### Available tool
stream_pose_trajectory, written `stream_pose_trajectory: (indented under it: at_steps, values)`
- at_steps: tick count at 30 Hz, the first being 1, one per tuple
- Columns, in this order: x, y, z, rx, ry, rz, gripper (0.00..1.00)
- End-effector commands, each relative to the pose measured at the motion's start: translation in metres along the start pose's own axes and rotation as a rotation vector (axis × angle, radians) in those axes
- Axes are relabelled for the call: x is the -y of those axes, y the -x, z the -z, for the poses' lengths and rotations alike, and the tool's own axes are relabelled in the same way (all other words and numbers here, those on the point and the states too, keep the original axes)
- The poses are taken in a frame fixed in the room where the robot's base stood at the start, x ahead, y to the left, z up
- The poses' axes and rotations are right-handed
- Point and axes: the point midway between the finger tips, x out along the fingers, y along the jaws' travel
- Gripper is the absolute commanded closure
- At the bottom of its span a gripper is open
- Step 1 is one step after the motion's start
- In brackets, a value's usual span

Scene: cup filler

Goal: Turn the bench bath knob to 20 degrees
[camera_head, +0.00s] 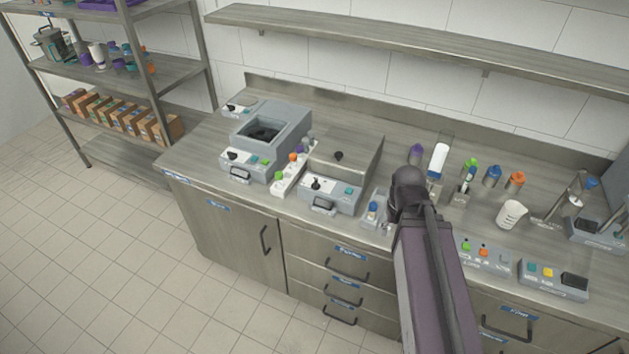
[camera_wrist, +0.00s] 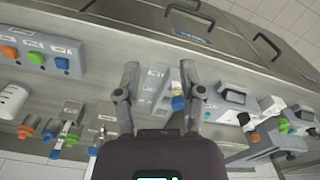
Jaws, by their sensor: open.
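Two grey bench units with front panels stand left of my arm, and I cannot read which is the bench bath. The left unit (camera_head: 292,128) has an open dark well and a small black knob (camera_head: 234,155) on its panel. The right unit (camera_head: 360,160) has a flat top and a black knob (camera_head: 316,184) beside a teal button. A black knob (camera_wrist: 243,118) also shows in the wrist view, right of my fingers. My gripper (camera_wrist: 160,97) is open and empty, its fingers either side of a small grey unit with a blue part (camera_wrist: 178,103).
A white strip (camera_head: 289,177) with coloured parts lies between the two units. Several capped bottles (camera_head: 491,176), a white beaker (camera_head: 511,215) and button boxes (camera_head: 553,281) stand right of my arm. A wall shelf (camera_head: 400,42) runs above the bench.

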Motion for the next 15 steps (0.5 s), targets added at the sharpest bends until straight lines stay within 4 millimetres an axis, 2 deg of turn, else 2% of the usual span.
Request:
stream_pose_trajectory:
  at_steps: [5,8,11,15]
  values:
    - [0.002,0.001,0.004,0.000,0.000,0.000,0.49]
    - [0.006,0.003,0.015,0.000,0.000,0.000,0.49]
    - [0.017,0.007,0.036,0.000,-0.001,0.000,0.49]
    - [0.043,0.016,0.081,0.000,-0.009,0.000,0.49]
